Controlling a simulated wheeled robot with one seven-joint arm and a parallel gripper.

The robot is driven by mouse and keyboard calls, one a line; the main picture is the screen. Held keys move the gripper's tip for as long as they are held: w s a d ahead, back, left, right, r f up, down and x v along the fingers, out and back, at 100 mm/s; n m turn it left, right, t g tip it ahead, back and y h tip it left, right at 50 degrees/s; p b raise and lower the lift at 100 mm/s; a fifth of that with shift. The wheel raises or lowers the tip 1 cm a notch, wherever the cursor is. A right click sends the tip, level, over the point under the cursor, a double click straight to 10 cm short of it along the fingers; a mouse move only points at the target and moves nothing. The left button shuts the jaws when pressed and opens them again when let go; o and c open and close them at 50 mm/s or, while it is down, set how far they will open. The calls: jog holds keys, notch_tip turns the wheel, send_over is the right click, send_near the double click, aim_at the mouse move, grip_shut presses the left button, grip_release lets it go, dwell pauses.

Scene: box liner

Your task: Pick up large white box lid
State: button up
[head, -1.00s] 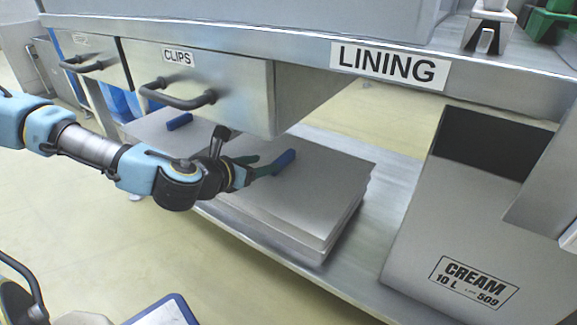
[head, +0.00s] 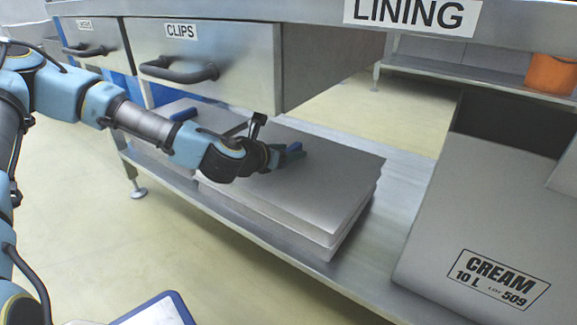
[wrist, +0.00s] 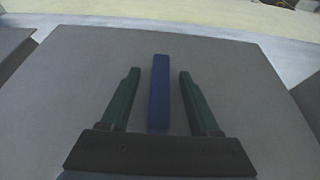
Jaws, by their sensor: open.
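The large box lid (head: 335,180) looks light grey and lies flat on top of a stack of similar lids on the lower shelf. A blue bar handle (head: 296,148) stands on its top. My gripper (head: 284,154) is open over the lid, with its green fingers at the handle. In the wrist view the blue handle (wrist: 159,90) runs between the two fingers, with a gap on each side. The fingers are apart from the handle and my gripper (wrist: 158,73) holds nothing. Whether the fingertips touch the lid surface cannot be told.
Another stack with a blue handle (head: 184,114) lies to the left, partly under the CLIPS drawer (head: 215,65). The drawer hangs above the stacks and close to my wrist. A grey CREAM box (head: 470,220) stands at the right. Bare shelf (head: 395,195) lies between.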

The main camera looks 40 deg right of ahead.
grip_shut()
dwell(0.4)
dwell(0.4)
